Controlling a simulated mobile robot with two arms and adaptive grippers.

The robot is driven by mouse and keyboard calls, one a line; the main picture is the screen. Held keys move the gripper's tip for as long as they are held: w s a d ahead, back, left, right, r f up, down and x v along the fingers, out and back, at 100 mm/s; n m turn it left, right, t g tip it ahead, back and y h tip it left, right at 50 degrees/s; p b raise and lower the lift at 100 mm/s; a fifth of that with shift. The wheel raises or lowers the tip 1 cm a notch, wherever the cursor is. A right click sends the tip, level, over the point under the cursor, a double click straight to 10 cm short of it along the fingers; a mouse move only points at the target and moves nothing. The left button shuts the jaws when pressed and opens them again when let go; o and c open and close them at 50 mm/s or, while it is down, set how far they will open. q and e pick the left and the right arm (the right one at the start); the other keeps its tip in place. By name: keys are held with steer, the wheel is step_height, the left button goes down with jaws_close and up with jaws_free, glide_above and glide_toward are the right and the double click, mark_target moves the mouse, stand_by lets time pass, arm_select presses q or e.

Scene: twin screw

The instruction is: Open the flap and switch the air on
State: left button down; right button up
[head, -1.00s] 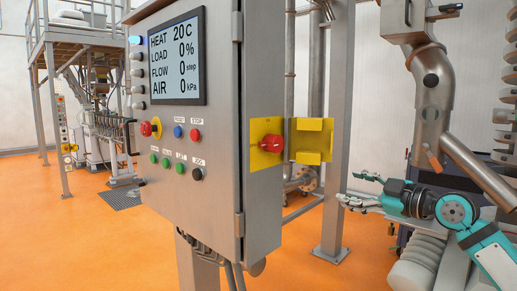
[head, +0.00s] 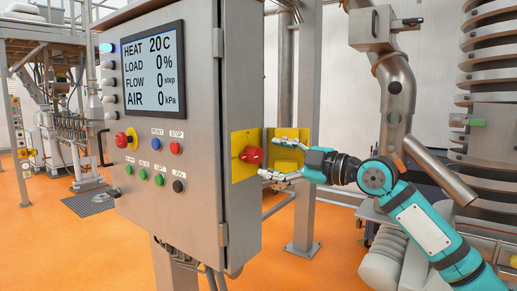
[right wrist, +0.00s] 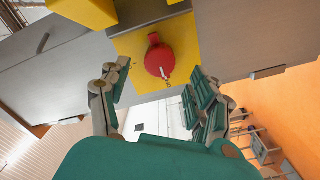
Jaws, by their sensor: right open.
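The yellow flap (head: 290,136) stands swung open to the right of the cabinet side; it shows in the right wrist view too (right wrist: 85,10). The red rotary switch (head: 252,155) is uncovered on its yellow plate (head: 240,140). In the right wrist view the switch (right wrist: 159,60) has a pale mark at its lower end. My right gripper (head: 271,169) is open and empty, just in front of the switch. In the right wrist view its fingers are spread to either side of the switch, with no clear contact. The display (head: 154,70) reads AIR 0 kPa. My left gripper is not in view.
The grey control cabinet (head: 200,200) carries a red stop knob (head: 121,140) and several coloured buttons on its front. A steel post (head: 305,190) stands behind the flap. A steel pipe (head: 396,90) rises behind my right arm. Orange floor is open at lower left.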

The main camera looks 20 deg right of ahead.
mark_target(259, 156)
steer(key=p+x, duration=0.1)
steer(key=x, duration=0.4)
steer(key=c, duration=1.2)
